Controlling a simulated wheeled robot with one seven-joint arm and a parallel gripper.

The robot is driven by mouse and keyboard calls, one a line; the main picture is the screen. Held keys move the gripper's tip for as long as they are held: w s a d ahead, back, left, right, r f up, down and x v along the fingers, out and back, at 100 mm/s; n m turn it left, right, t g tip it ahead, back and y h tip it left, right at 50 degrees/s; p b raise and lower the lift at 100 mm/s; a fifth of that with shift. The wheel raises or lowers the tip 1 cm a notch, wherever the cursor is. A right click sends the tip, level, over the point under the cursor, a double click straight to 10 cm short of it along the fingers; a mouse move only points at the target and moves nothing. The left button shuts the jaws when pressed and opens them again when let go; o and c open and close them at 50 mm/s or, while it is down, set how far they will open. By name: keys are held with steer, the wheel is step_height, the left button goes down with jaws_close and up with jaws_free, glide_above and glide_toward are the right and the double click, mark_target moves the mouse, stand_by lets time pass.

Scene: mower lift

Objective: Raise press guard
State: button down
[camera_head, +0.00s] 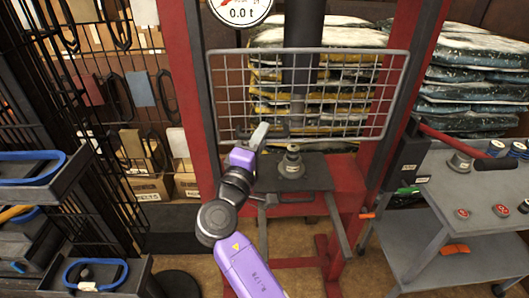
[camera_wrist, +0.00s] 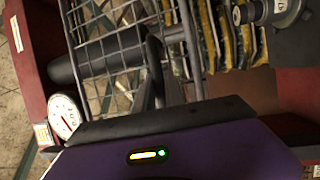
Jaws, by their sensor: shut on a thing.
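The press guard (camera_head: 350,93) is a grey wire-mesh panel across the front of the red press frame (camera_head: 184,110). Its lower edge is a little above the dark press table (camera_head: 310,172). My gripper (camera_head: 262,132) is at the lower left-middle part of the guard, shut on it; the exact contact is hard to see. In the wrist view the guard's mesh (camera_wrist: 118,50) is close, with dark finger parts (camera_wrist: 155,70) against it. The black press ram (camera_head: 302,25) stands behind the mesh.
A round gauge (camera_head: 240,10) reading 0.0 t is above the guard. A metal fitting (camera_head: 291,162) stands on the press table. A grey cart (camera_head: 470,205) with small parts is at right, black racks (camera_head: 70,180) at left. Stacked bags (camera_head: 475,80) are behind.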

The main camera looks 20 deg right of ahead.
steer(key=shift+r, duration=1.1)
steer(key=c, duration=1.7)
jaws_free()
steer(key=shift+f, duration=0.1)
steer(key=shift+s+a+f, duration=0.1)
steer(key=shift+a, duration=0.05)
steer(key=b+v, duration=0.2)
steer(key=v, duration=0.5)
steer(key=shift+s, duration=0.2)
steer(key=shift+a, duration=0.1)
